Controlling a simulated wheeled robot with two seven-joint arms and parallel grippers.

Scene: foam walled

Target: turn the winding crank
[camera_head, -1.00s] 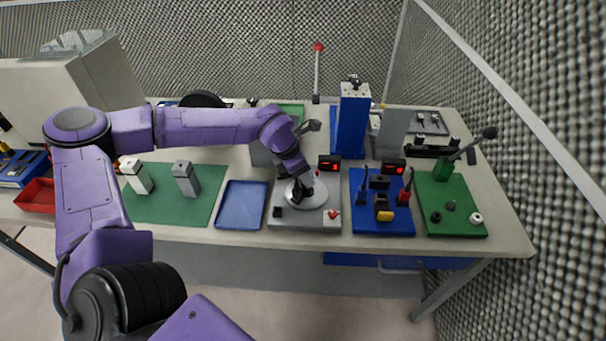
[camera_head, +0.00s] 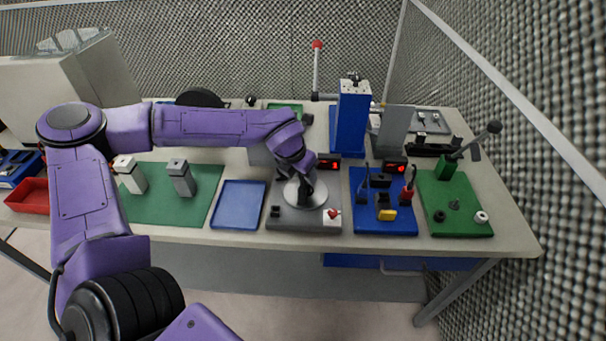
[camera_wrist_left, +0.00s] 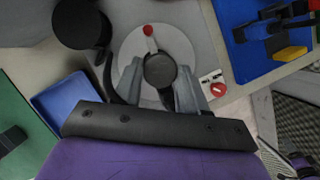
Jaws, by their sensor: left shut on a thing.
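The winding crank sits on a grey base plate (camera_head: 285,217) at the front middle of the bench. It has a pale round disc (camera_head: 297,203), which also shows in the wrist view (camera_wrist_left: 186,45), and a round black knob (camera_wrist_left: 160,70) above it. A small red-tipped pin (camera_wrist_left: 148,30) stands beyond the knob. My left gripper (camera_head: 307,188) reaches down over the disc from above. In the wrist view its two grey fingers (camera_wrist_left: 159,86) are on either side of the black knob and shut on it. The gripper hides part of the crank in the head view. My right gripper is not seen.
A blue tray (camera_head: 239,205) lies left of the crank plate. A blue board (camera_head: 369,218) with levers and a yellow piece stands close on the right, then a green board (camera_head: 447,215) with a lever. A red display (camera_head: 329,163) and a tall blue column (camera_head: 351,122) are behind.

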